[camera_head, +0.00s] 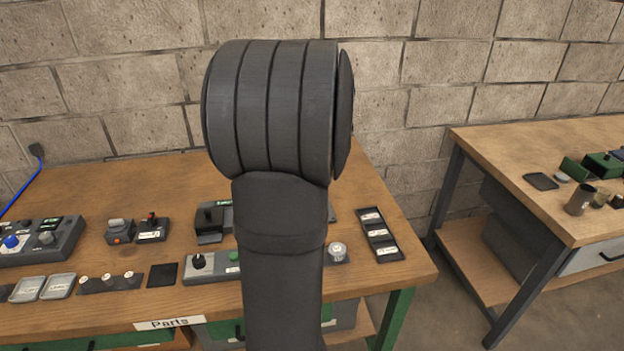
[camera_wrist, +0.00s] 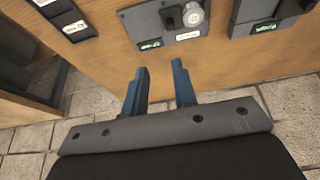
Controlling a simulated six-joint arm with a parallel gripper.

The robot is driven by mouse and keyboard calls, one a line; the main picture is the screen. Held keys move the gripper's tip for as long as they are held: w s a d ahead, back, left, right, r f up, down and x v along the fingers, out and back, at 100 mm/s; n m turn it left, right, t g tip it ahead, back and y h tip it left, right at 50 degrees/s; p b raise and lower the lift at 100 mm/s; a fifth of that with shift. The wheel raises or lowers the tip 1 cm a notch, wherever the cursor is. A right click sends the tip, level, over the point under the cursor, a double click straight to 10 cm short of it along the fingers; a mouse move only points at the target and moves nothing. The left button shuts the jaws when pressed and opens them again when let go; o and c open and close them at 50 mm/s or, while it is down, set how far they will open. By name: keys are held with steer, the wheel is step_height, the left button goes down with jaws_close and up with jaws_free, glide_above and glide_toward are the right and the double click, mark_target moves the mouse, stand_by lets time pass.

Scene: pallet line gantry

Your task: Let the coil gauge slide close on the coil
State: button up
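My gripper (camera_wrist: 160,84) is open and empty in the wrist view, its two blue-grey fingers apart above the bench edge. Beyond the fingertips lies a dark grey unit (camera_wrist: 147,27) with a black block (camera_wrist: 171,18), a silver round part (camera_wrist: 194,14) beside it and a green label. This may be the coil gauge with its slide and coil, but the label is too small to read. The black block and the round part look close together; I cannot tell whether they touch. In the head view my arm hides most of that spot, and my gripper does not show.
A second dark unit with a black block (camera_head: 209,222) stands left of my arm. A panel with a knob and green button (camera_head: 205,267), a silver dial (camera_head: 337,249) and a labelled black tray (camera_head: 366,230) are nearby. The bench's back left (camera_head: 110,185) is clear.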

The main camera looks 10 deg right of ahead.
stand_by(0.3)
steer(key=x, duration=1.4)
steer(key=shift+w+f, duration=0.25)
steer(key=shift+f, duration=0.05)
jaws_close()
steer(key=shift+w+a+n, duration=0.1)
steer(key=shift+a+n, duration=0.25)
steer(key=shift+n, duration=0.15)
steer(key=a+n+g+h, duration=0.1)
steer(key=a+n, duration=0.1)
steer(key=n, duration=0.1)
steer(key=a+n+g+h, duration=0.1)
steer(key=a+n, duration=0.1)
steer(key=n, duration=0.1)
steer(key=a+n+g+h, duration=0.1)
steer(key=a+n, duration=0.2)
steer(key=shift+w+g+h, duration=0.1)
steer(key=shift+g+h, duration=0.2)
steer(key=shift+g, duration=0.1)
steer(key=a+r+n+h, duration=0.5)
steer(key=a+n+h, duration=0.1)
steer(key=n, duration=0.2)
steer(key=shift+g, duration=0.3)
steer(key=x, duration=0.6)
steer(key=w+x, duration=0.1)
steer(key=x, duration=0.3)
steer(key=shift+f, duration=0.15)
